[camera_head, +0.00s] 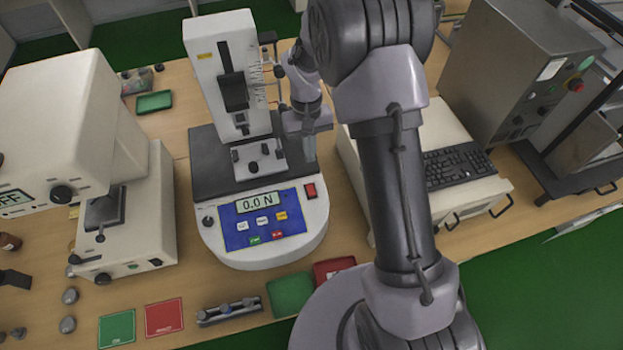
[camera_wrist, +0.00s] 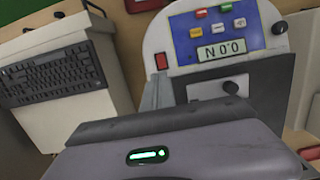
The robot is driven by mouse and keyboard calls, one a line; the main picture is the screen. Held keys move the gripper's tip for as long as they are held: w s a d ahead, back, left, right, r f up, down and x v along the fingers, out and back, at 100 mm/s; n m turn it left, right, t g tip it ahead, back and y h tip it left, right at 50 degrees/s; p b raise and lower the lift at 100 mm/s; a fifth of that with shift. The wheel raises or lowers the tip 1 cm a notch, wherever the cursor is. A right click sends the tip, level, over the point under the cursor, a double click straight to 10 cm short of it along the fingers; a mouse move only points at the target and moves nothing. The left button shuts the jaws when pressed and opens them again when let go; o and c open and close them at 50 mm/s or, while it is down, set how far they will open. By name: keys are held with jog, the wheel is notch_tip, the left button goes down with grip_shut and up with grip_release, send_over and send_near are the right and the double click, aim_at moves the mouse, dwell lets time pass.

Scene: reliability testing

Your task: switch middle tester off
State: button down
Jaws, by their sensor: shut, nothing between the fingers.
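The middle tester (camera_head: 218,70) is a white upright machine on a dark-topped base with a blue front panel (camera_head: 262,219). Its display (camera_head: 261,201) is lit and reads 0.0 N. A red switch (camera_head: 311,190) sits right of the display. In the wrist view the panel appears upside down, with the red switch (camera_wrist: 161,60) left of the lit display (camera_wrist: 220,50). My gripper (camera_head: 309,157) is shut and empty, pointing down behind the switch at the tester's right side. In the wrist view my gripper (camera_wrist: 155,92) appears close to the switch; I cannot tell whether they touch.
A white machine (camera_head: 60,125) stands close on the left. A keyboard (camera_head: 456,165) and a grey metal box (camera_head: 520,70) are on the right. Green and red mats (camera_head: 164,317) and small parts lie along the front table edge.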

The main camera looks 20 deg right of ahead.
aim_at(312, 193)
jog(key=f, duration=0.4)
jog(key=s+f+b, duration=0.1)
jog(key=f, duration=0.9)
jog(key=shift+s, duration=0.4)
